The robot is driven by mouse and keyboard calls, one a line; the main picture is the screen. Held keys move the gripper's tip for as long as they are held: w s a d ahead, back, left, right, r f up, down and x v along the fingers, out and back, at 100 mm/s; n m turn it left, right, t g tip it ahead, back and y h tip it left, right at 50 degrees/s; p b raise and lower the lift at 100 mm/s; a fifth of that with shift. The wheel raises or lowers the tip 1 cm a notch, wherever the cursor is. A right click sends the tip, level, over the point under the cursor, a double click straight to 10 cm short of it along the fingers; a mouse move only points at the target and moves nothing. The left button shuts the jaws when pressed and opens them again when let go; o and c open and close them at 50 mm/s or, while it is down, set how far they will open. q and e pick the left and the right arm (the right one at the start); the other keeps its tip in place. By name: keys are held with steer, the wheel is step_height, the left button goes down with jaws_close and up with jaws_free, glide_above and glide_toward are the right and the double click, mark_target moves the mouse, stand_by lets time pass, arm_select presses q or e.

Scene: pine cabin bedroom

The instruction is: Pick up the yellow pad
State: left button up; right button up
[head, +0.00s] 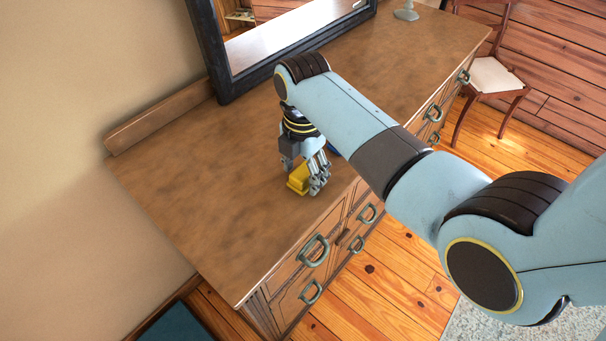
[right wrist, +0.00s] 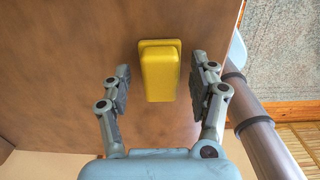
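The yellow pad (head: 298,179) lies on the wooden dresser top, near its front edge. In the right wrist view the pad (right wrist: 160,72) is a small yellow block between the two fingers, with a gap on each side. My right gripper (head: 305,185) points down over the pad, and its fingers hide part of it in the head view. In the right wrist view my right gripper (right wrist: 163,88) is open and the fingers do not touch the pad. My left gripper is not in view.
The dresser top (head: 190,185) is clear to the left. A dark-framed mirror (head: 225,60) stands along its back. A lamp-like base (head: 406,12) is at the far end, and a chair (head: 490,75) stands beyond the dresser.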

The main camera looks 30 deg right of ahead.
steer(key=c, duration=1.2)
steer(key=shift+r, duration=0.15)
steer(key=shift+r, duration=0.25)
steer(key=r, duration=0.2)
steer(key=d+r+b, duration=0.1)
steer(key=shift+d+r, duration=0.15)
steer(key=shift+r, duration=0.25)
steer(key=d+r, duration=0.2)
steer(key=d, duration=0.1)
steer(key=d+r+b, duration=0.1)
steer(key=d+r, duration=0.1)
steer(key=d, duration=0.2)
steer(key=s+d+r+b, duration=0.1)
steer(key=d+r, duration=0.1)
steer(key=d, duration=0.1)
steer(key=shift+d+r, duration=0.2)
steer(key=shift+r, duration=0.05)
steer(key=o, duration=0.6)
steer(key=c, duration=0.5)
steer(key=shift+o, duration=0.2)
